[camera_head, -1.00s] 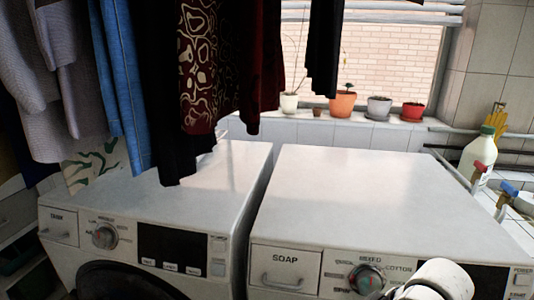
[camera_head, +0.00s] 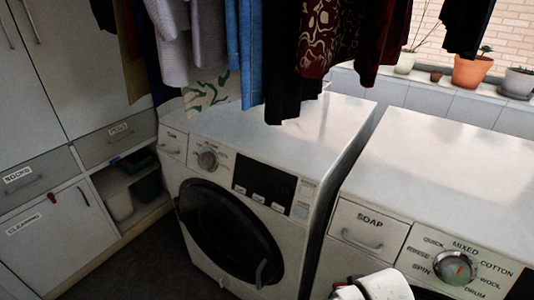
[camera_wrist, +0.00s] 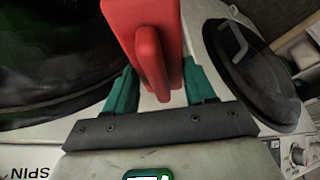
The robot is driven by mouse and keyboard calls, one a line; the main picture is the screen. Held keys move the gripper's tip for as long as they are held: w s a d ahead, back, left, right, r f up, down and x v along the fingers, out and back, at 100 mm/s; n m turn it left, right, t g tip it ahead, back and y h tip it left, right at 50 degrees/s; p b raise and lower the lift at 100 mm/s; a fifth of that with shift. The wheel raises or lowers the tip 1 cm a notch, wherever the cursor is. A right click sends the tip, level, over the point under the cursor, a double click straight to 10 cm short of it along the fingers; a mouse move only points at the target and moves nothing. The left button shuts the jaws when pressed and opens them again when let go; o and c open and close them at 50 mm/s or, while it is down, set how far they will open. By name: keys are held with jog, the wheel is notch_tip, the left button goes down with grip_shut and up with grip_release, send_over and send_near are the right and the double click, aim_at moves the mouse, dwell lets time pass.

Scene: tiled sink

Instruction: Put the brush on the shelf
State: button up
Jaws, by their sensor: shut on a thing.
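In the wrist view, my gripper (camera_wrist: 160,88) is shut on a red brush (camera_wrist: 143,25), with its green fingers on either side. The brush sticks out past the fingertips and leaves the top of the picture, so its far end is hidden. In the head view, an open shelf (camera_head: 108,181) is built into the low cabinet at the left, beside the left washing machine. It holds a pale bin (camera_head: 119,204) and dark green containers (camera_head: 148,186). The brush is above the floor, in front of the machines.
Two white washing machines (camera_head: 318,117) (camera_head: 434,148) stand side by side. Clothes (camera_head: 325,35) hang over them. Cabinets (camera_head: 40,235) with drawers fill the left side. Potted plants (camera_head: 470,70) line the window sill. Dark floor (camera_head: 130,260) is free before the left machine.

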jog(key=s+f, duration=0.4)
jog(key=f, duration=0.1)
jog(key=shift+s+f, duration=0.25)
jog(key=shift+f, duration=0.05)
jog(key=shift+d, duration=0.1)
dwell(0.5)
